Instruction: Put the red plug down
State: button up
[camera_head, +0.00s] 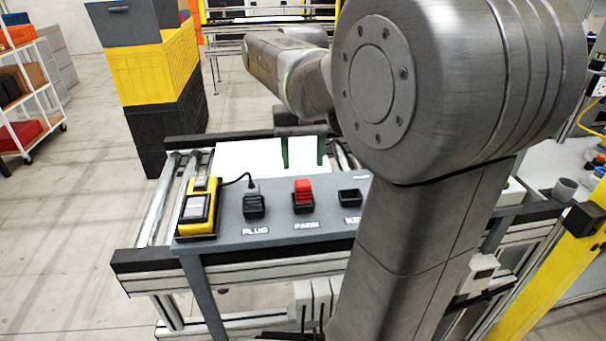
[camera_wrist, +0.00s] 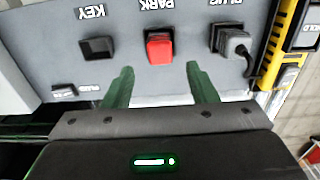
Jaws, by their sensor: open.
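The red plug (camera_head: 304,188) sits in the socket labelled PARK on the grey panel (camera_head: 277,224), between the PLUG and KEY sockets. In the wrist view the red plug (camera_wrist: 159,48) stands in its socket, ahead of my gripper and roughly midway between its fingers. My gripper (camera_wrist: 158,82) is open and empty, its two green fingers apart, with no visible contact with the plug.
A grey plug (camera_head: 252,200) with a black cable sits in the PLUG socket, beside a yellow device (camera_head: 198,208). The KEY socket (camera_head: 350,197) is empty. Stacked crates (camera_head: 150,75) stand at the back left, and a yellow post (camera_head: 560,260) at the right.

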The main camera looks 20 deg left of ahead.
aim_at(303, 182)
notch_tip(303, 182, up, 4)
jog(key=shift+r, duration=0.2)
jog(key=shift+f, duration=4.4)
